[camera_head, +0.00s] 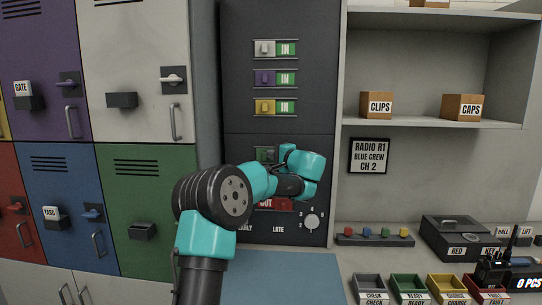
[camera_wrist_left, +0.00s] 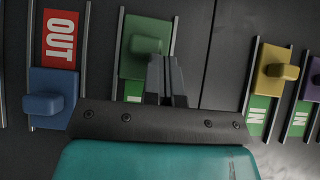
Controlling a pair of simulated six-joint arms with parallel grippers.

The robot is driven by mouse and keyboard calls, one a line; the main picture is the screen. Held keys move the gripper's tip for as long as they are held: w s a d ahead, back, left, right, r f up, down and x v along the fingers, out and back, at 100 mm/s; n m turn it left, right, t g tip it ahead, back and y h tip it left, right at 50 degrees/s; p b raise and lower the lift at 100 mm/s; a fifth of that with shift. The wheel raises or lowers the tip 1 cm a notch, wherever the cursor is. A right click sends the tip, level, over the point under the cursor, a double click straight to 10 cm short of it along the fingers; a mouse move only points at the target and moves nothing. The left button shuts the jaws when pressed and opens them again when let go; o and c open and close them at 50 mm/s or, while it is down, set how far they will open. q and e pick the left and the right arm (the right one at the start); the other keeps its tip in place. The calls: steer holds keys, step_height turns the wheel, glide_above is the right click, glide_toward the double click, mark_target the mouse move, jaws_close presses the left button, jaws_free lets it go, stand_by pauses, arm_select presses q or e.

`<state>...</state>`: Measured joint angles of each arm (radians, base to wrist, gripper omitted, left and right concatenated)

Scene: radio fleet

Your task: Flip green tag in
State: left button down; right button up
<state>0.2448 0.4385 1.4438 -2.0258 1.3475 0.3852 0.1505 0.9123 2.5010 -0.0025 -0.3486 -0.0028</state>
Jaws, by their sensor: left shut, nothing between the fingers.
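The green tag (camera_wrist_left: 148,40) is a sliding plate with a knob in a railed slot. In the left wrist view part of its green IN label (camera_wrist_left: 133,92) shows beside it, and no red shows in that slot. In the head view my arm partly covers the green tag (camera_head: 264,154). My left gripper (camera_wrist_left: 167,62) is shut and empty, its fingertips right beside the green knob. I cannot tell if they touch it. The fingertips are hidden in the head view. My right gripper is in neither view.
White, purple and yellow tags (camera_head: 265,107) above read IN. The blue tag (camera_wrist_left: 48,98) has a red OUT label. A dial (camera_head: 311,222) sits low on the board. Lockers (camera_head: 150,190) stand left; shelves, trays and a black box (camera_head: 460,235) are right.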

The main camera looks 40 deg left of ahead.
arm_select(q)
steer(key=w+d, duration=0.1)
steer(key=d, duration=1.2)
steer(key=shift+w, duration=0.15)
